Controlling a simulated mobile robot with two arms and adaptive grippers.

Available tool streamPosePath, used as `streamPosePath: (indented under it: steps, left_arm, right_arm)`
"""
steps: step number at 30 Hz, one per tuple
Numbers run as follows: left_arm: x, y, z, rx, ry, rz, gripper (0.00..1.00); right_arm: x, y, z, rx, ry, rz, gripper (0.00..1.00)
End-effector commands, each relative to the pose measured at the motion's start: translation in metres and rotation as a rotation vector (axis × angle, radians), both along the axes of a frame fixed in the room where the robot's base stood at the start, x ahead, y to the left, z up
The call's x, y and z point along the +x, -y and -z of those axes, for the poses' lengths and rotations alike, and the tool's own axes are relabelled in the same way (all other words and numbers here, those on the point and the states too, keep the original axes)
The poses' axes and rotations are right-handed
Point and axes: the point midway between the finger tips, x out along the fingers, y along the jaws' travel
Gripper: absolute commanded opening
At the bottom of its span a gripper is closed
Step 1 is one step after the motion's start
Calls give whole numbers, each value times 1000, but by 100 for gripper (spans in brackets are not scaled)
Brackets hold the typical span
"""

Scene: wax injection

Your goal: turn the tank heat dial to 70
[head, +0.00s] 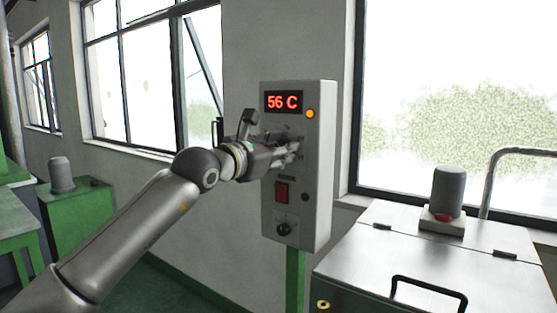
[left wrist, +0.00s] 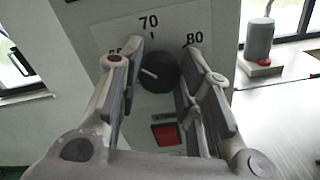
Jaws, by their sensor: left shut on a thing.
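The grey control box (head: 325,180) is on a green post and its red display (head: 284,102) reads 56 C. My left gripper (head: 292,150) is at the box front, over the dial. In the left wrist view the dark round dial (left wrist: 160,73) sits between the fingers of my left gripper (left wrist: 158,85), which is shut on it. The dial's white pointer line points left and slightly up, away from the 70 mark at the top. The 80 is at the upper right; the left number is partly hidden by a finger. My right gripper is not in view.
Below the dial are a red switch (head: 282,193) and a small black knob (head: 284,229). An orange lamp (head: 310,114) is beside the display. A metal tank lid (head: 390,240) with a black handle (head: 428,290) stands to the right.

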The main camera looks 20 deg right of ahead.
Motion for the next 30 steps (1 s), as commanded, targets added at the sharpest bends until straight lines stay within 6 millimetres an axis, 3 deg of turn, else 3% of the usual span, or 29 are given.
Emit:
streamPosePath:
  steps: [12,30]
  left_arm:
    - [0,0,3,243,307,-1,9]
    - [-1,1,2,462,591,1,9]
  right_arm:
    - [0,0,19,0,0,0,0]
    - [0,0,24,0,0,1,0]
